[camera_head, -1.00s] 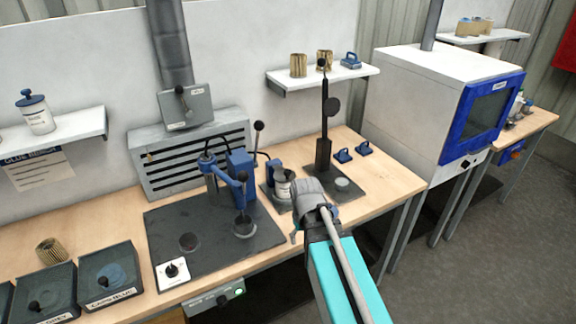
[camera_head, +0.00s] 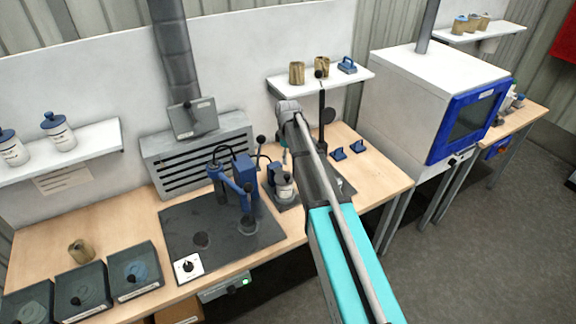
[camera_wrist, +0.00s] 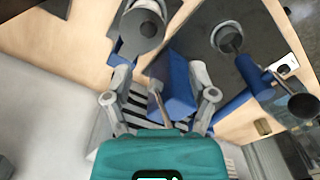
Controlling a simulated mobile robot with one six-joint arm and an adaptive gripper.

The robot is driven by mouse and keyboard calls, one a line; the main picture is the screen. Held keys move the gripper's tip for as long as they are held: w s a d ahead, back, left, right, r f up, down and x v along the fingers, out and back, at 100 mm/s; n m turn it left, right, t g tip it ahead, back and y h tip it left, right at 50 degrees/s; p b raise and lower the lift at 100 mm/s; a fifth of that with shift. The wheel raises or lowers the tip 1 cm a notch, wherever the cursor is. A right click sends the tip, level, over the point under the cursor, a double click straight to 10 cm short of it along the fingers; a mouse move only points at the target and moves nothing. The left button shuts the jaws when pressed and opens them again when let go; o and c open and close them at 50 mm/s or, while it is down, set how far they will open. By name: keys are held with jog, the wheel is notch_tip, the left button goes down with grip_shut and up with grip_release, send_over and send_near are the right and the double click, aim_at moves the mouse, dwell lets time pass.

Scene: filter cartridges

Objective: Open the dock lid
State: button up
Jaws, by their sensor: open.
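My gripper (camera_wrist: 160,80) is open and empty in the wrist view, its two fingers on either side of a blue block (camera_wrist: 174,92) with a thin lever. That block belongs to the blue press (camera_head: 242,172) on the dark mat. In the head view my arm reaches over the bench and hides most of the gripper. A dark and blue holder with a white jar (camera_head: 285,188) stands right of the press; a round grey top (camera_wrist: 141,27) shows in the wrist view. I cannot tell which part is the dock lid. Contact with the block is unclear.
A slotted grey box (camera_head: 200,155) stands behind the press, with a duct above. Dark lidded bins (camera_head: 134,268) are at the front left. A dark post (camera_head: 322,105) rises behind my arm. A wall shelf (camera_head: 335,78) and a blue-fronted cabinet (camera_head: 470,115) are to the right.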

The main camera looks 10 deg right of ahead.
aim_at(287, 175)
jog(key=shift+w+r+n+p, duration=0.3)
jog(key=shift+w+r, duration=0.15)
jog(key=shift+w, duration=0.2)
jog(key=shift+w+r+n+p, duration=0.2)
jog(key=shift+w+r+n, duration=0.1)
jog(key=shift+w+r, duration=0.25)
jog(key=shift+f, duration=0.3)
notch_tip(287, 175, down, 13)
jog(key=b, duration=1.3)
jog(key=shift+f+b, duration=0.2)
jog(key=shift+b, duration=0.2)
jog(key=c, duration=1)
jog(key=shift+d, duration=0.15)
grip_shut()
jog(key=shift+w+r, duration=0.15)
jog(key=shift+r, duration=0.05)
